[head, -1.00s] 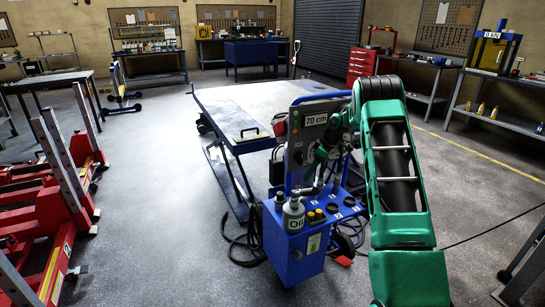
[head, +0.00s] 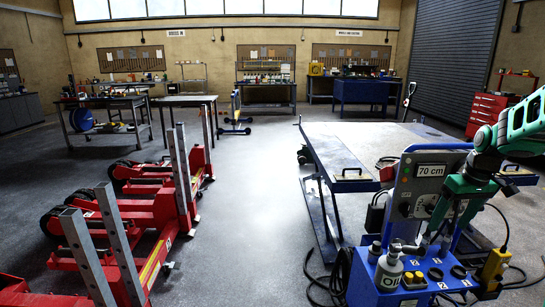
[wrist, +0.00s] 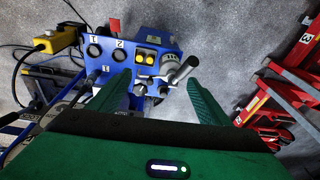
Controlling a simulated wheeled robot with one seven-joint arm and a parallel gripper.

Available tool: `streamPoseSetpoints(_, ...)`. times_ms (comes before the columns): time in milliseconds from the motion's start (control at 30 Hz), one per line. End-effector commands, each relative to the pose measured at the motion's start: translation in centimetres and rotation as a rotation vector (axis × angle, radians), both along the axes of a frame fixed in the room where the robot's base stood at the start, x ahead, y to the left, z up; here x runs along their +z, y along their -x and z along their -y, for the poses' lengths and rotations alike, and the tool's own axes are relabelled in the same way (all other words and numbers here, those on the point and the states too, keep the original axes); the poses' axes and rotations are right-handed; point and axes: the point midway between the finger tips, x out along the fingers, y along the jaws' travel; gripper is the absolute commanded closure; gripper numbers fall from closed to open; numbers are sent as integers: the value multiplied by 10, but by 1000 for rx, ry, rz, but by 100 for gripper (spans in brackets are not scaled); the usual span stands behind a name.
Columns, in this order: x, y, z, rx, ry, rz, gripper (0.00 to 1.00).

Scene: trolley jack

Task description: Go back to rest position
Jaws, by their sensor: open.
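My green gripper (wrist: 157,92) is open in the wrist view, with its two fingers apart and nothing seen held between them. Whether the fingers touch anything there is hard to tell.
A lift table (head: 340,150) stands behind the unit. Red trolley jacks (head: 160,215) with upright grey posts fill the left. A yellow box (head: 495,268) with a cable is at the right. Grey floor (head: 240,220) is open between jacks and table.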

Motion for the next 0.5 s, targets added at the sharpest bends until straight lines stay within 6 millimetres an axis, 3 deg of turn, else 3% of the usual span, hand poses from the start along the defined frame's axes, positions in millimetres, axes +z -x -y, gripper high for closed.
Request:
streamPoseSetpoints(33,9,21,-8,-38,1,-9,28)
streamPoseSetpoints(233,25,101,-32,-204,1,-55,28)
streamPoseSetpoints(500,24,216,-66,-421,-4,-119,28)
